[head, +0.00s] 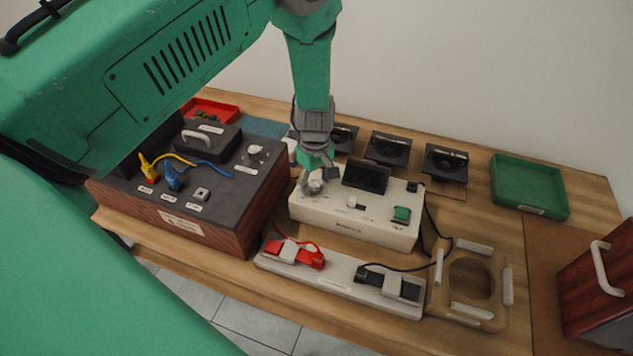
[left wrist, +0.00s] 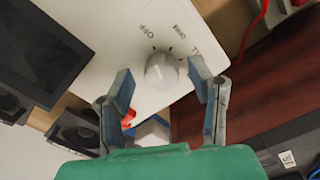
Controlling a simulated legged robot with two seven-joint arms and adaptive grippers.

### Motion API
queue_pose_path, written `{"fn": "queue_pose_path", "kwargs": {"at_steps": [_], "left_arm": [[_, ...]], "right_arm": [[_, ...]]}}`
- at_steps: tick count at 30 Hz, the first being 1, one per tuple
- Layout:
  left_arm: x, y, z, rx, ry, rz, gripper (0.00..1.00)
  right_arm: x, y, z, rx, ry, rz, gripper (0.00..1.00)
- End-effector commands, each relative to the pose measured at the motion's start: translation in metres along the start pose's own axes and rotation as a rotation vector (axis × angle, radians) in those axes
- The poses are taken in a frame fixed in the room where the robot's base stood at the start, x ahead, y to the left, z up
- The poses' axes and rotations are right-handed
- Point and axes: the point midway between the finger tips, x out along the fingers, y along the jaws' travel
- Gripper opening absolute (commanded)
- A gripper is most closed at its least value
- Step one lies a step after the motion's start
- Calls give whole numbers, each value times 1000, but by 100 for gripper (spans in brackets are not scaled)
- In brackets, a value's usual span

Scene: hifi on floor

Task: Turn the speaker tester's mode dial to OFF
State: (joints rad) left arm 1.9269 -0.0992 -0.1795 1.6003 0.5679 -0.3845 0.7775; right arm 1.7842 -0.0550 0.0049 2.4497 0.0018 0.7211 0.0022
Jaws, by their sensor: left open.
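The speaker tester (head: 350,212) is a white box with a dark screen (head: 367,177), at the middle of the bench in the head view. Its mode dial (left wrist: 162,71) is a round white knob in the left wrist view, with OFF and other printed labels beside it. My left gripper (head: 318,180) is over the tester's left end. In the left wrist view its two fingers (left wrist: 163,85) are open, one on each side of the dial, with visible gaps. I cannot tell which mark the dial points to. My right gripper is in neither view.
A dark-topped wooden box (head: 225,180) with yellow and blue clips stands left of the tester. A white strip (head: 335,277) with red and black clips lies in front. Several black speakers (head: 388,148) stand behind. A green tray (head: 528,186) and a red-brown box (head: 598,285) are at right.

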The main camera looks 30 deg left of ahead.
Motion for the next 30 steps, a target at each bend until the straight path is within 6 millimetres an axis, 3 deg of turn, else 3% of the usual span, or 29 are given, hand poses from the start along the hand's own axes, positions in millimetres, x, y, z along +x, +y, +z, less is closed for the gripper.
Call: {"fn": "queue_pose_path", "kwargs": {"at_steps": [15, 21, 30], "left_arm": [[-97, 3, 0, 1, 1, 1, 48], [-112, 2, 0, 0, 0, -2, 48], [-113, 2, 0, 0, 0, -2, 48]], "right_arm": [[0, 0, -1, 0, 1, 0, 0], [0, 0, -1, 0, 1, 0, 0], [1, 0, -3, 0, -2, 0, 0]]}}
